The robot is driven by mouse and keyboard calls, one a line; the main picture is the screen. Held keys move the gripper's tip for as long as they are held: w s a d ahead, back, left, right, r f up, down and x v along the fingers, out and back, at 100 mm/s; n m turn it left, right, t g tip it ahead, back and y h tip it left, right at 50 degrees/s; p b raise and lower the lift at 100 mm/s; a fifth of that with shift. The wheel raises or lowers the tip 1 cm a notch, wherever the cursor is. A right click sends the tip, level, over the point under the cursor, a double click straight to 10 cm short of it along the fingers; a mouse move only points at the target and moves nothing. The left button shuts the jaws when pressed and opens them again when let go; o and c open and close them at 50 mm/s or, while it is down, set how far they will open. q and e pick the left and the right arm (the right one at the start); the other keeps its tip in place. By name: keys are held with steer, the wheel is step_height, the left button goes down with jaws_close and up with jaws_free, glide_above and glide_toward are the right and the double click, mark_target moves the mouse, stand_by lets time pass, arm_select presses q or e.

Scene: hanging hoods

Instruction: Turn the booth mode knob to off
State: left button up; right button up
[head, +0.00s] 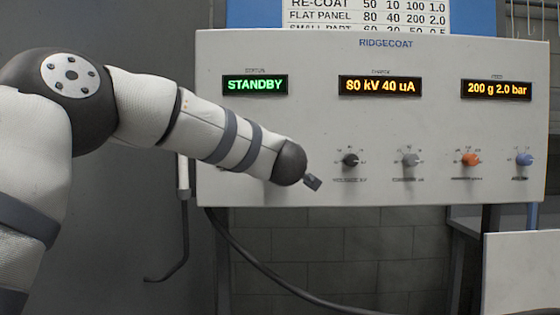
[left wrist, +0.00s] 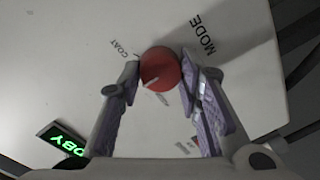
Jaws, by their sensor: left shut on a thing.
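The booth mode knob (left wrist: 160,67) is a round red knob beside the printed word MODE in the left wrist view. My left gripper (left wrist: 159,74) has one purple-padded finger on each side of it and is shut on it. A pale pointer line on the knob slants toward the lower left of that view. The COAT label is up and left of the knob; another label below is too small to read. In the head view my left arm hides the knob, and only a small dark part of the gripper (head: 312,183) shows. My right gripper is not in view.
The pale RIDGECOAT panel (head: 320,60) has a green STANDBY display (head: 255,85) and two amber displays. A dark cable (head: 255,265) hangs below.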

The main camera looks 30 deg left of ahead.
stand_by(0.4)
arm_select(q)
steer(key=o, duration=1.1)
steer(key=shift+o, duration=0.2)
steer(key=v, duration=1.2)
